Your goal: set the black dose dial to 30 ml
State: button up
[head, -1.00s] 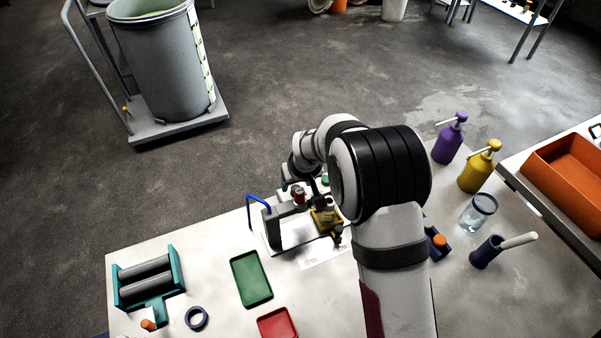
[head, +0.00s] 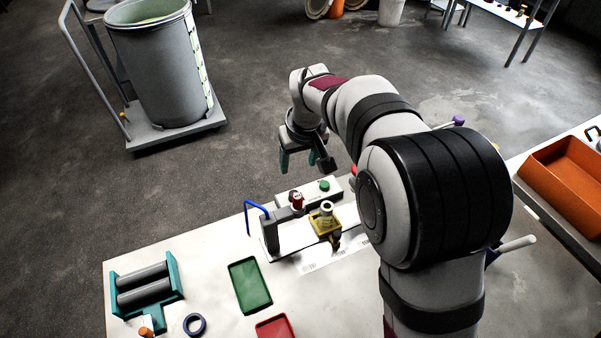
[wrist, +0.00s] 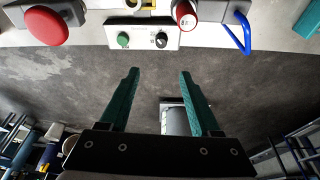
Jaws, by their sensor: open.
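The black dose dial (wrist: 161,40) shows in the wrist view on the face of a white control box (wrist: 143,33), beside a green button (wrist: 123,40). Its pointer setting is too small to read. In the head view the box (head: 338,190) stands at the table's far edge with the green button (head: 324,185) on it; I cannot make out the dial there. My gripper (head: 299,162) is open and empty, raised beyond that edge. In the wrist view its teal fingers (wrist: 158,72) are apart, with the dial ahead of the gap and not touched.
A red-topped part (head: 297,201), a blue hooked tube (head: 257,207) and a yellow holder (head: 324,222) stand close by the box. A large red button (wrist: 47,26) is at the upper left of the wrist view. Open floor lies beyond the table.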

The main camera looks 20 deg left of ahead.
jog(key=w+a+g+h, duration=0.1)
jog(key=w+a+g, duration=0.1)
jog(key=w, duration=0.1)
jog(key=h, duration=0.1)
send_near(294, 190)
jog(key=shift+g, duration=0.3)
jog(key=f, duration=0.8)
jog(key=shift+s+d+f, duration=0.25)
jog(key=shift+s+f, duration=0.05)
jog(key=shift+s, duration=0.05)
jog(key=shift+c, duration=0.3)
grip_shut()
